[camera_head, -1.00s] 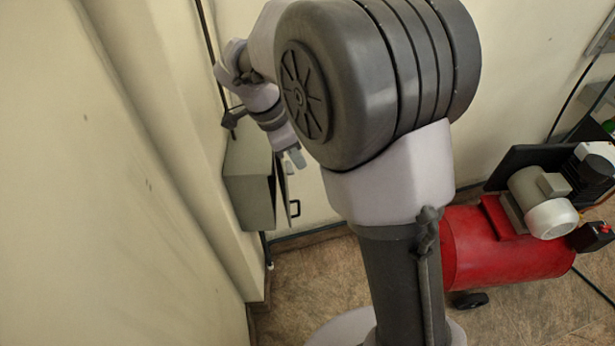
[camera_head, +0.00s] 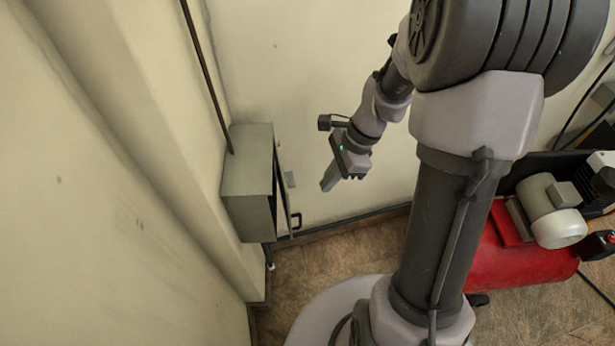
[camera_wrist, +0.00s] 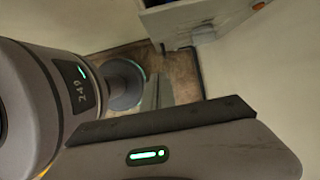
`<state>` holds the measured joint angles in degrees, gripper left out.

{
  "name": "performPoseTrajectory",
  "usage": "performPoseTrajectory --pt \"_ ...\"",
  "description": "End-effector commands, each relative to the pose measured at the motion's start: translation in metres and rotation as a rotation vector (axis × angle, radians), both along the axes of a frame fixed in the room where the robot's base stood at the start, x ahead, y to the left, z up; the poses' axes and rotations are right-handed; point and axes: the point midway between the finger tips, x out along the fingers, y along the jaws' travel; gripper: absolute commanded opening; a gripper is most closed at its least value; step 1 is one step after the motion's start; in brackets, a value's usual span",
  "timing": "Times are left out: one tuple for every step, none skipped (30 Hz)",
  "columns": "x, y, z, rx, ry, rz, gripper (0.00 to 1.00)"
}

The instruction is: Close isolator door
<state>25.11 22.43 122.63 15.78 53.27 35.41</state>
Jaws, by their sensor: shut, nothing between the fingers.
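The grey isolator box (camera_head: 248,205) is on the wall at the left in the head view. Its door (camera_head: 284,190) is a thin panel on the right side, standing ajar with a dark gap between it and the box. A black handle (camera_head: 296,221) sticks out from the door. My gripper (camera_head: 328,186) is shut and empty, to the right of the door and apart from it, pointing down. In the wrist view the grey box (camera_wrist: 190,22) shows at the top, with a small orange part (camera_wrist: 259,4) at its right; the door's edge is hard to make out there.
A dark conduit (camera_head: 203,75) runs up the wall from the box. A red compressor (camera_head: 520,245) stands on the floor at the right. Bare wall and some open brown floor (camera_head: 345,250) lie between the box and the compressor.

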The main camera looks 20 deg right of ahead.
Motion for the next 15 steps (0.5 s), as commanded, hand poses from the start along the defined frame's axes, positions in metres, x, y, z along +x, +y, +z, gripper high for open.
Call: performPoseTrajectory --pt "0.0 0.004 -0.014 0.002 0.004 0.003 0.0" --pt "0.0 0.007 -0.021 0.001 0.004 0.003 0.0" --pt "0.0 0.01 -0.03 0.002 0.005 0.002 0.0" --pt "0.001 0.013 -0.036 0.001 0.005 0.003 0.0" --pt "0.001 0.015 -0.043 0.001 0.004 0.003 0.0" --pt "0.002 0.018 -0.051 0.001 0.005 0.004 0.0" --pt "0.002 0.021 -0.057 0.001 0.004 0.003 0.0" --pt "0.002 0.023 -0.063 0.001 0.006 0.002 0.0" --pt "0.003 0.026 -0.071 0.0 0.005 0.004 0.0" --pt "0.003 0.029 -0.077 0.001 0.004 0.003 0.0" --pt "0.003 0.031 -0.083 0.001 0.005 0.003 0.0" --pt "0.004 0.036 -0.087 -0.001 0.004 0.005 0.0" --pt "0.006 0.042 -0.084 -0.002 0.002 0.005 0.0" --pt "0.006 0.047 -0.083 -0.002 0.001 0.006 0.0" --pt "0.007 0.053 -0.083 -0.001 0.001 0.005 0.0"
